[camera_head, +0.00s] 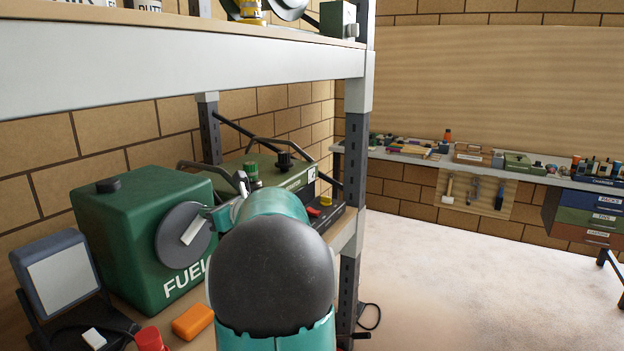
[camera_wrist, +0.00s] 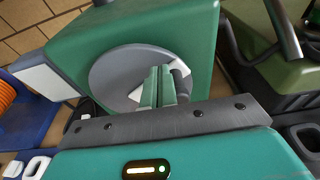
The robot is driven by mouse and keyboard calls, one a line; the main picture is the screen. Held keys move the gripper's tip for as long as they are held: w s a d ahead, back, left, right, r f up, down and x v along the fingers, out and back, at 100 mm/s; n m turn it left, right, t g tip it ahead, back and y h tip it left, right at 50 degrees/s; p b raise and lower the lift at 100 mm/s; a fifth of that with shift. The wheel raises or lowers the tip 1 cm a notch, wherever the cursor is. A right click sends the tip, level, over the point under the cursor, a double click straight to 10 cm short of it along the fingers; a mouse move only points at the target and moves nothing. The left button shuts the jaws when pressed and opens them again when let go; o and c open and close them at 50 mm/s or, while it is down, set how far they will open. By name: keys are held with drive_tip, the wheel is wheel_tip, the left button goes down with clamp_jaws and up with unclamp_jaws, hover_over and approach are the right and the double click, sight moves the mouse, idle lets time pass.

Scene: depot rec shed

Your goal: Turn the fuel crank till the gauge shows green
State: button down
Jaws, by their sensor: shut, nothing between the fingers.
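The green fuel box (camera_head: 140,240), marked FUEL, stands on the shelf at left. A grey disc (camera_head: 178,236) with a pale bar across it is on its front. In the wrist view the disc (camera_wrist: 105,72) lies just beyond my gripper (camera_wrist: 158,76). The two green fingers are together, with nothing between them, and overlap the pale bar. A grey rounded peg (camera_wrist: 182,76) shows just right of them. I cannot tell if the fingers touch the disc or peg. My arm covers part of the front in the head view. I cannot make out a gauge showing green.
A blue-grey framed pale panel (camera_head: 60,275) stands left of the box. An orange block (camera_head: 193,321) and a red-capped item (camera_head: 150,339) lie in front. A green case (camera_head: 265,172) is behind my arm, near the shelf post (camera_head: 355,150). Open floor lies right.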

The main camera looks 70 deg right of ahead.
drive_tip(key=shift+a+r, duration=0.1)
drive_tip(key=shift+d+f, duration=0.85)
drive_tip(key=shift+f, duration=0.05)
drive_tip(key=shift+s+a, duration=0.1)
drive_tip(key=shift+d+f, duration=0.3)
drive_tip(key=shift+f, duration=0.2)
drive_tip(key=shift+d+f, duration=0.25)
drive_tip(key=shift+f, duration=0.25)
